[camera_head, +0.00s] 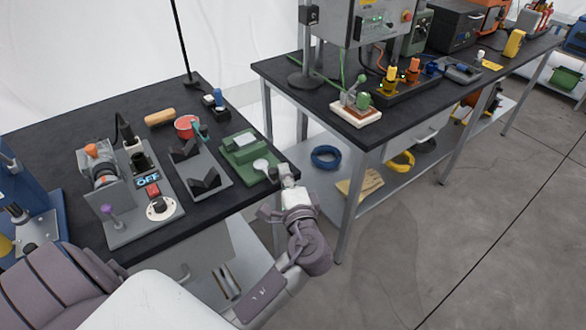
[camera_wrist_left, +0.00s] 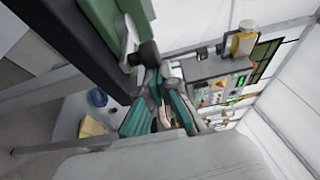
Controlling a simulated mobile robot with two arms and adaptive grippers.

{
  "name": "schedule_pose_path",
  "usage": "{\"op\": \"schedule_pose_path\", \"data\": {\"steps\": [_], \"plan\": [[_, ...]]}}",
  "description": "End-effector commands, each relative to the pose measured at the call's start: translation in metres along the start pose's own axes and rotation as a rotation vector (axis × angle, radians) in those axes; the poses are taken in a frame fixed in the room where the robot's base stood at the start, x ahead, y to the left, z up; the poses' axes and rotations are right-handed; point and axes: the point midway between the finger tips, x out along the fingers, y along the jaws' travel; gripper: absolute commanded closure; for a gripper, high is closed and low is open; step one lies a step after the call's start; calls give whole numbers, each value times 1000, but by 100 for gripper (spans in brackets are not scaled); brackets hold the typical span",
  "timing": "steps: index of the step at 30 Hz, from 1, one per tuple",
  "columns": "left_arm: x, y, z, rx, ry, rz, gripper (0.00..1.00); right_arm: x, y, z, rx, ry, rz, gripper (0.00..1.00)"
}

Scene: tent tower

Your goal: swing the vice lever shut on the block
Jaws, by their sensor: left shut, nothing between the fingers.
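The green vice (camera_head: 248,155) sits near the right edge of the left black workbench. A pale block (camera_head: 244,141) lies on top of it. A light round-ended part, which looks like the lever (camera_head: 262,165), shows at its front right. My left gripper (camera_head: 284,171) is just right of that part, by the bench edge, shut and empty. My right gripper is not in view.

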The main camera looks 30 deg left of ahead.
Motion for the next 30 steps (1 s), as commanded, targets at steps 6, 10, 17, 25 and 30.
{"op": "schedule_pose_path", "data": {"steps": [6, 10, 17, 25, 30], "plan": [[0, 0, 1, 0, 0, 0, 100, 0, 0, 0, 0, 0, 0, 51], [-1, 0, 1, 1, 3, 0, 100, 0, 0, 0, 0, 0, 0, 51], [-6, 0, 15, 4, 73, -1, 100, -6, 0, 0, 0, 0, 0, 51], [-5, 1, 17, 3, 77, -1, 100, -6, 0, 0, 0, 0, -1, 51], [-2, 1, 16, 4, 75, -2, 100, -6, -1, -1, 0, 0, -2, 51]]}}
